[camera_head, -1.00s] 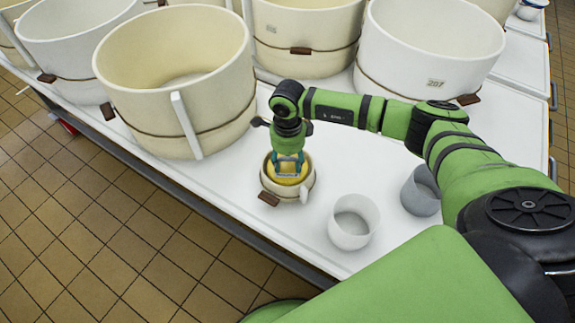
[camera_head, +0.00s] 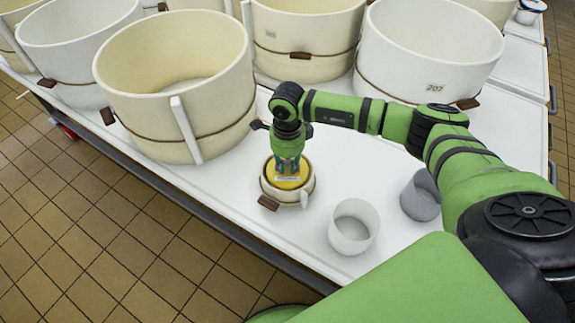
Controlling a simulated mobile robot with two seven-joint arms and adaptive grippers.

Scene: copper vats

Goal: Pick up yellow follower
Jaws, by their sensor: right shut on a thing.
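The yellow follower (camera_head: 284,182) is a round yellow disc sitting inside the rim of a small cream mould (camera_head: 273,193) on the white table. My right gripper (camera_head: 288,171) points down from above and is shut on the follower's pale top piece. Its fingers partly cover the middle of the follower. I cannot tell whether the follower's lower edge is clear of the mould. My left gripper is not in the view.
A white cup (camera_head: 352,228) and a grey cup (camera_head: 421,196) stand to the right of the mould. Large cream vats (camera_head: 180,95) and white vats (camera_head: 430,45) crowd the table (camera_head: 232,183) behind. The table's front edge is close to the mould.

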